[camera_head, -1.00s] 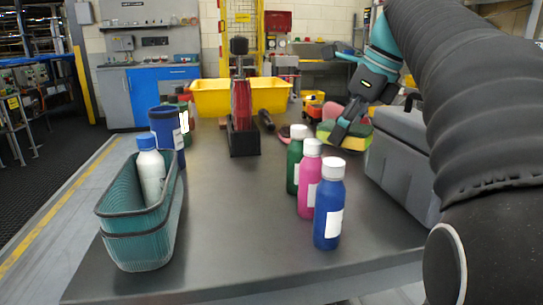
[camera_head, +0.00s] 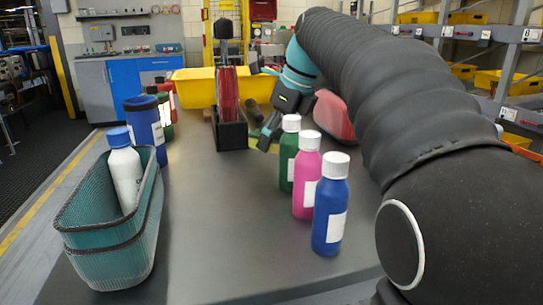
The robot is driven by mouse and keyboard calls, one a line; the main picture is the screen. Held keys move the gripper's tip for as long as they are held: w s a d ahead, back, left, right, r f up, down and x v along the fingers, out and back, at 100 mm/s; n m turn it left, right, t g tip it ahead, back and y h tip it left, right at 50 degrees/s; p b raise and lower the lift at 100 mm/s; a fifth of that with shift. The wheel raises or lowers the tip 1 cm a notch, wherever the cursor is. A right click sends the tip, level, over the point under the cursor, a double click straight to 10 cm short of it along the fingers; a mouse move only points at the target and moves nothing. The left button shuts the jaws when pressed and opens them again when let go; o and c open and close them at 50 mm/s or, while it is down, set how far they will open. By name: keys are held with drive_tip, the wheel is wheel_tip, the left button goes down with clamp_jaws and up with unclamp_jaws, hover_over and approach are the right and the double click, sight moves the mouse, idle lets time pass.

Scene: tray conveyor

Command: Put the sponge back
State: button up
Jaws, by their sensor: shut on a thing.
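My gripper (camera_head: 266,137) is over the far middle of the grey table, between the black open box and the green bottle. My arm covers much of that side.
Green (camera_head: 287,160), pink (camera_head: 306,190) and blue (camera_head: 330,215) bottles stand in front of my gripper. The black box (camera_head: 231,135) is left of it, a yellow bin (camera_head: 195,92) behind. A teal basket (camera_head: 100,245) holds a white bottle (camera_head: 124,175). A red object (camera_head: 334,115) is at right. The middle is clear.

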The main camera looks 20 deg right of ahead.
sight(272, 166)
drive_tip(key=shift+w+a+f, duration=0.2)
drive_tip(key=shift+a, duration=0.05)
drive_tip(key=shift+f, duration=0.3)
drive_tip(key=shift+f+b, duration=0.45)
drive_tip(key=shift+f, duration=1.2)
drive_tip(key=shift+f, duration=0.15)
drive_tip(key=o, duration=1.1)
drive_tip(key=p+v, duration=0.2)
drive_tip(key=v, duration=1)
